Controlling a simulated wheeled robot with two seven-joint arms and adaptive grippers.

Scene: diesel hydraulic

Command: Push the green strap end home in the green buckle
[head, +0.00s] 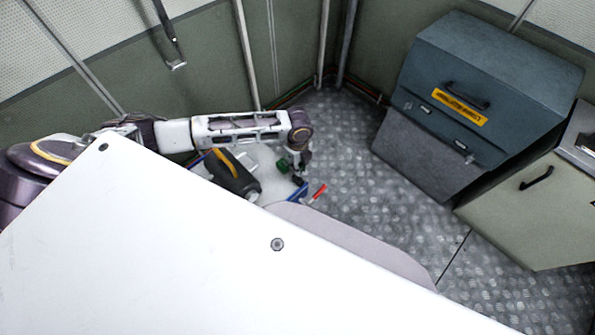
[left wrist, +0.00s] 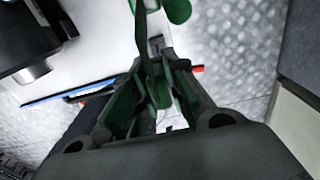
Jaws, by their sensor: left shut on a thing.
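My left gripper (head: 298,178) reaches down over a pale surface at the end of my left arm. In the left wrist view its fingers (left wrist: 154,72) are shut on a dark green strap (left wrist: 142,32), which runs up from between them. A brighter green piece (left wrist: 178,9) shows at the top edge of that view, and some green (head: 283,166) shows beside the gripper in the head view. I cannot tell whether it is the buckle. The strap end is hidden between the fingers. My right gripper is not in view.
A dark cylindrical object (head: 236,174) lies left of my gripper. Blue (head: 299,193) and red (head: 318,192) pieces lie close by it. A grey-blue cabinet (head: 490,85) stands at the right. The metal floor (head: 350,165) between is clear.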

